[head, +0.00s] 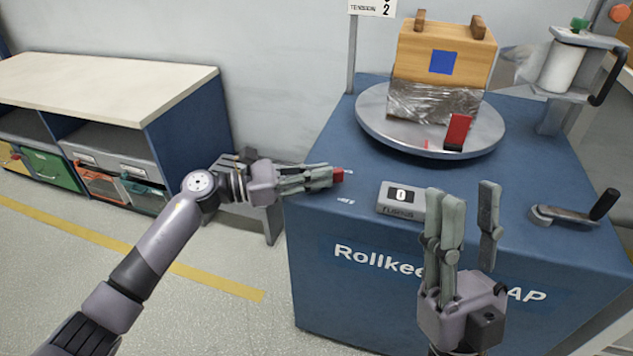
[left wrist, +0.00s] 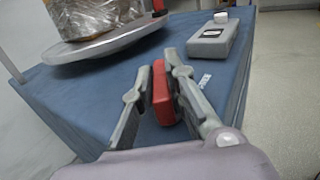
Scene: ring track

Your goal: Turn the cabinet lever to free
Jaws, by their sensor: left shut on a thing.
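The blue cabinet (head: 330,285) stands in front of me with a red lever (head: 339,175) near the left edge of its top. My left gripper (head: 322,176) reaches in from the left and is shut on the red lever. In the left wrist view the red lever (left wrist: 161,94) lies between the two fingers (left wrist: 156,92). Small white markings (head: 345,202) lie beside it, too small to read. The gripper hides part of the lever. My right gripper (head: 471,198) is open and empty, upright over the cabinet's front edge.
A round turntable (head: 378,128) carries a film-wrapped load with a wooden box (head: 420,62) and a red block (head: 458,132). A grey counter box reading 0 (head: 395,209) sits right of the lever. A crank with a black handle (head: 575,214) lies at the right. A workbench (head: 110,85) stands left.

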